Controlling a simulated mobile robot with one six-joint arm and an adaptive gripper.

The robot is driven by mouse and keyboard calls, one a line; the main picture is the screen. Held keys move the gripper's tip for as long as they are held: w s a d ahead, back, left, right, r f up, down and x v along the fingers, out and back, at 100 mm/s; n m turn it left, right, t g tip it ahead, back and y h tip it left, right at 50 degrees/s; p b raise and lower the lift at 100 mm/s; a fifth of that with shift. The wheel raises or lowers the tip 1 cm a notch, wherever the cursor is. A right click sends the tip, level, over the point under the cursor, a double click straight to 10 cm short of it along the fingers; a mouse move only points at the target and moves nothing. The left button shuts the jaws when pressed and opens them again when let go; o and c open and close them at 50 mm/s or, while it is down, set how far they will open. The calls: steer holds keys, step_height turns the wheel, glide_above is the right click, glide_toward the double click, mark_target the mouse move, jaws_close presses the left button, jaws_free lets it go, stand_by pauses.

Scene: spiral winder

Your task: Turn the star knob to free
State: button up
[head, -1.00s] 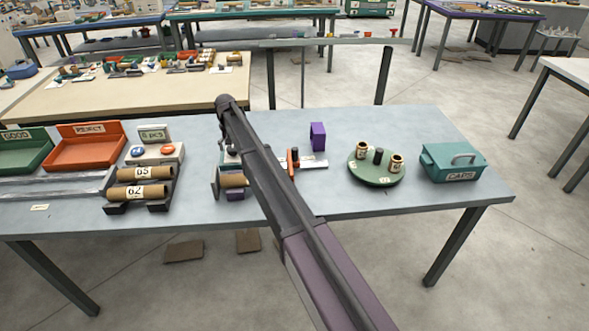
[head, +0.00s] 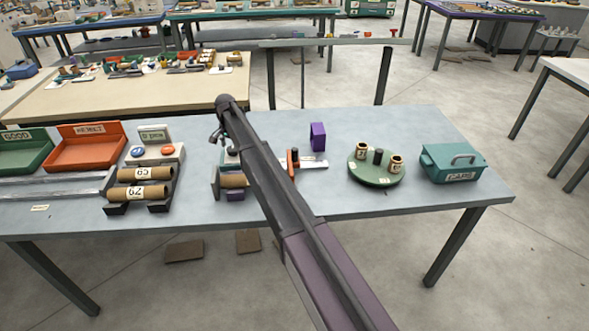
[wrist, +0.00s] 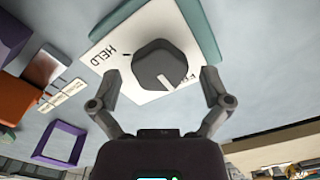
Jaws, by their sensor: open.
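In the wrist view the star knob (wrist: 160,66) is dark grey and many-sided, on a white plate (wrist: 119,83) with a teal edge. The word HELD is at the plate's left. A second label at the right, starting with F, is partly covered by my gripper's finger. A white line on the knob points down and slightly right, towards that label's side.
A purple frame (head: 318,136) and an orange-handled part (head: 293,162) stand right of my arm. Further right are a green turntable (head: 376,178) and a teal box (head: 452,164). Left are cardboard tubes (head: 140,193), a button box (head: 153,151) and an orange tray (head: 85,149).

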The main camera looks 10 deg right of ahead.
mark_target(233, 148)
steer(key=shift+r+p, duration=6.65)
steer(key=shift+r, duration=0.45)
steer(key=s+d+f+n+b, duration=0.2)
steer(key=s+d, duration=0.8)
steer(key=s, duration=0.2)
steer(key=s+d+f+n+b, duration=0.2)
steer(key=s+d+f+b, duration=0.1)
steer(key=s+d, duration=0.7)
steer(key=shift+s+d+f+b, duration=0.3)
steer(key=shift+s+f+b, duration=0.05)
steer(key=shift+s, duration=1.45)
steer(key=s+d+n, duration=0.1)
steer(key=s+d, duration=0.2)
steer(key=s, duration=0.5)
steer(key=s+d+n, duration=0.1)
steer(key=s+d, duration=0.3)
steer(key=s, duration=0.4)
